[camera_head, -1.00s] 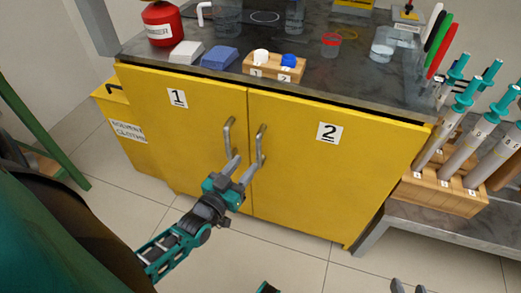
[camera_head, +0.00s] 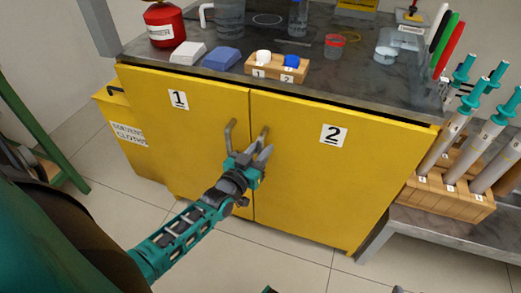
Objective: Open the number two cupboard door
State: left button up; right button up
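The yellow door marked 2 (camera_head: 330,180) is the right door of the cupboard and looks closed. Its grey handle (camera_head: 264,132) stands near its left edge; only the upper part shows, and my gripper hides the rest. My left gripper (camera_head: 257,152) is at this handle, its two fingers apart with the handle's lower part between or just behind them. I cannot tell whether they touch it. The door marked 1 (camera_head: 185,130) is closed, with its handle (camera_head: 230,135) just left of my gripper. Only slivers of my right gripper (camera_head: 398,290) show at the bottom edge.
The dark worktop (camera_head: 385,95) above holds a red can (camera_head: 162,28), blue block (camera_head: 221,58) and wooden cap holder (camera_head: 276,68). A rack of syringe-like tools (camera_head: 445,195) stands at right. A yellow bin (camera_head: 122,118) is at left. The floor in front is clear.

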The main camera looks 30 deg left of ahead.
pick_arm(q)
grip_shut()
jog(key=shift+s, duration=0.1)
dwell(0.3)
